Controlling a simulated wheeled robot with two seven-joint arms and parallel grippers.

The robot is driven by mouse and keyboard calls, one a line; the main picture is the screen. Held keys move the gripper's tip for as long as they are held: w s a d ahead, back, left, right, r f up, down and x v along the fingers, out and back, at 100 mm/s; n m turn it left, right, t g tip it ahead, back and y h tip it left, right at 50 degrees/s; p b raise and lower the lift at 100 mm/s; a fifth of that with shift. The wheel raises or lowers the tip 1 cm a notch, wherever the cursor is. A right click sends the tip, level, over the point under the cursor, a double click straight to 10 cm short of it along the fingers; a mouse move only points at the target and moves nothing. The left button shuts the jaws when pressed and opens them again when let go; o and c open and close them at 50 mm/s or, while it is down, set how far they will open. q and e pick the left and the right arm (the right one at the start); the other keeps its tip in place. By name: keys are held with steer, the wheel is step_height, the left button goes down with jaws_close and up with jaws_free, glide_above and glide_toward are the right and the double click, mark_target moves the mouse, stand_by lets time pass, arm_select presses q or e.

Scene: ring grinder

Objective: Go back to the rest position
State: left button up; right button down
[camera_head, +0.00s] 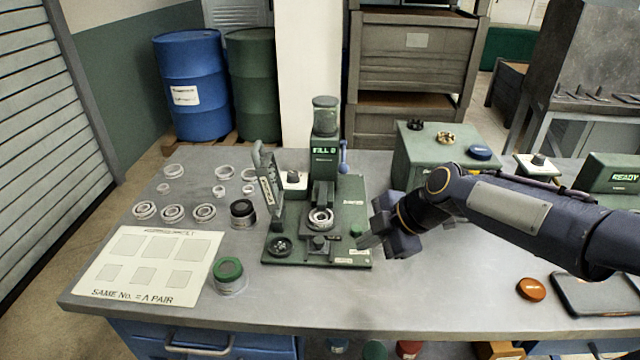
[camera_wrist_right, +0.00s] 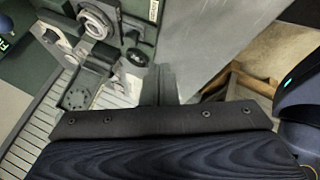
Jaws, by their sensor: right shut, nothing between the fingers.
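My right arm comes in from the right in the head view. Its gripper (camera_head: 372,241) is just right of the green ring grinder (camera_head: 325,110), near the right edge of the machine's base plate. The gripper is shut and empty. In the right wrist view the closed fingers (camera_wrist_right: 160,84) point toward the machine base, with the round ring holder (camera_wrist_right: 95,25) at the upper left. The grinder holds a metal ring (camera_head: 320,219) in its middle, and its display reads "FILL 0". My left gripper is not in view.
Several loose rings (camera_head: 173,213) lie left of the grinder, beside a white assembly mat (camera_head: 148,286). A green-lidded jar (camera_head: 229,274) and a dark jar (camera_head: 243,213) stand nearby. A green box (camera_head: 440,165) is behind my arm. An orange disc (camera_head: 531,289) lies at the right. The table front centre is clear.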

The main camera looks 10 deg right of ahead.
steer(key=s+f+m+h, duration=0.1)
steer(key=s+f+m, duration=0.2)
steer(key=s+m, duration=1.7)
steer(key=shift+s+d+m+t+h, duration=0.3)
steer(key=shift+s+d+t+h, duration=0.1)
steer(key=shift+s, duration=0.25)
